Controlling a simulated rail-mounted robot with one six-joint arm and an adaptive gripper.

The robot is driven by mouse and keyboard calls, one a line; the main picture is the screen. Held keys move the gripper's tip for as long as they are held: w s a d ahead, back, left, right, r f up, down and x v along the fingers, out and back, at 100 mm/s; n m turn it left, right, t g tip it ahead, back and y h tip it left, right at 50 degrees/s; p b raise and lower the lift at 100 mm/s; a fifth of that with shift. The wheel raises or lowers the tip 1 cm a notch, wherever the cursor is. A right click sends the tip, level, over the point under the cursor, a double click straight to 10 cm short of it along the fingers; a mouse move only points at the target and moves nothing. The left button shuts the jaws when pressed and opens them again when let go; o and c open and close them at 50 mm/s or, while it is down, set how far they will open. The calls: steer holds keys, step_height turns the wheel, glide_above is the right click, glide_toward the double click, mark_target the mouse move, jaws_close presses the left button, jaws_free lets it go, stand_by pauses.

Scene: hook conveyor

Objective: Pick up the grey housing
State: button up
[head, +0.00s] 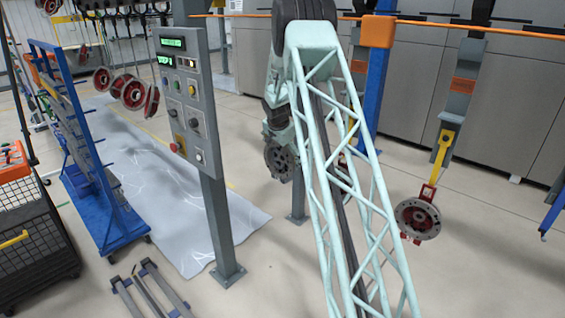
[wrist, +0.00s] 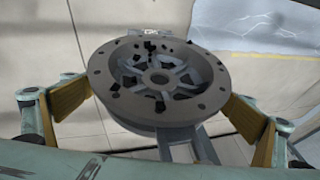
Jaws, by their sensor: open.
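The grey housing (wrist: 160,78) is a round, flanged part with a spoked centre and a ring of holes. In the wrist view it lies between the two yellow-padded fingers of my gripper (wrist: 158,104). The fingers are open, one on each side; I cannot tell whether either pad touches the rim. In the head view a dark grey round housing (head: 279,161) shows at the end of my arm, left of the pale green lattice link, which hides part of that area.
A red and grey housing (head: 418,219) hangs from a yellow hook (head: 440,150) at right. A control panel (head: 186,95) on a grey post stands left of my arm. A blue rack (head: 95,150) and black mesh cart (head: 35,240) stand farther left.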

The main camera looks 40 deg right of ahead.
stand_by(0.4)
steer(key=c, duration=1.5)
steer(key=shift+s+f, duration=0.1)
steer(key=shift+a+r, duration=0.1)
steer(key=shift+r, duration=0.5)
steer(key=a+r+b, duration=0.1)
steer(key=a, duration=0.5)
steer(key=s+a, duration=0.1)
steer(key=a, duration=0.4)
steer(key=s+a+r+b, duration=0.1)
steer(key=a, duration=0.5)
steer(key=shift+s+a+r+b, duration=0.15)
steer(key=shift+a+r+b, duration=0.15)
steer(key=shift+r+b, duration=0.05)
